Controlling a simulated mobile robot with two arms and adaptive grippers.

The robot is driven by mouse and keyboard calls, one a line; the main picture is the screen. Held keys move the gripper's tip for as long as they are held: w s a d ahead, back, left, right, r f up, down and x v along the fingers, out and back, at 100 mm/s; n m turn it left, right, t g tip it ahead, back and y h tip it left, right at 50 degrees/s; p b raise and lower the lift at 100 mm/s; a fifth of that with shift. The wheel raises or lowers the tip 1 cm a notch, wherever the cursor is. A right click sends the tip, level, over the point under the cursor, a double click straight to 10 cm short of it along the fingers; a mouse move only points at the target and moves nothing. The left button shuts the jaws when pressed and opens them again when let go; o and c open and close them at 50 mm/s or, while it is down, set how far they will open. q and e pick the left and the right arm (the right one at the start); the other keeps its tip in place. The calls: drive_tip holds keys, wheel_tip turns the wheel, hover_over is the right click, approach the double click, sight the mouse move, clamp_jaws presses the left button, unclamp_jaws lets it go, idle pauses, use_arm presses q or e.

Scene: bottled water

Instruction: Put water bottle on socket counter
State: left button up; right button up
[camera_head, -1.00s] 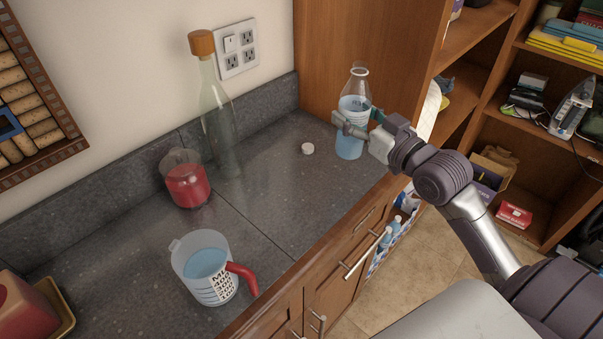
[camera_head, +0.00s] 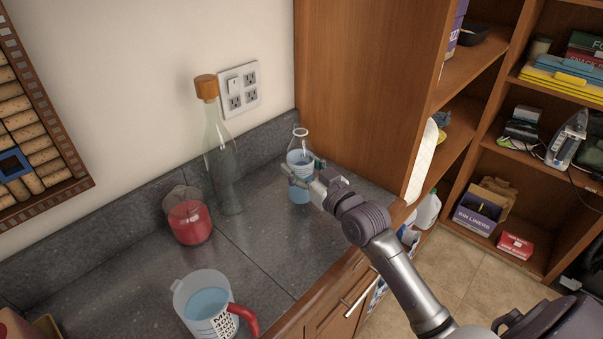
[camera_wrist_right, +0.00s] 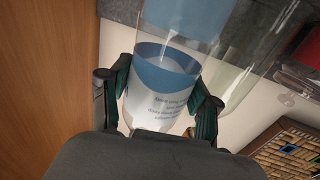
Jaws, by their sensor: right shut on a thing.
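The water bottle (camera_head: 300,164), clear with blue liquid, is upright over the dark counter (camera_head: 275,270), close to the back splash. My right gripper (camera_head: 306,177) is shut on its middle from the right. In the right wrist view, the bottle (camera_wrist_right: 165,75) with its blue and white label sits between both dark finger pads of the right gripper (camera_wrist_right: 160,100). I cannot tell whether its base touches the counter. The socket plate (camera_head: 240,88) is on the wall above the counter, left of the bottle. My left gripper is not in view.
A tall corked bottle (camera_head: 222,165) stands below the sockets. A red-filled glass vessel (camera_head: 188,217) and a measuring jug (camera_head: 206,303) stand further left. A wooden cabinet side (camera_head: 365,90) bounds the counter on the right. Counter between jug and held bottle is clear.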

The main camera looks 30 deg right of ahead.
drive_tip(key=shift+f, duration=1.2)
drive_tip(key=shift+f, duration=0.1)
drive_tip(key=o, duration=1.6)
drive_tip(key=shift+s, duration=0.15)
drive_tip(key=s, duration=0.3)
drive_tip(key=s+d+b, duration=0.1)
drive_tip(key=s, duration=0.6)
drive_tip(key=shift+s+d+b, duration=0.25)
drive_tip(key=shift+b, duration=0.15)
drive_tip(key=shift+s+d, duration=0.1)
drive_tip(key=shift+s, duration=0.55)
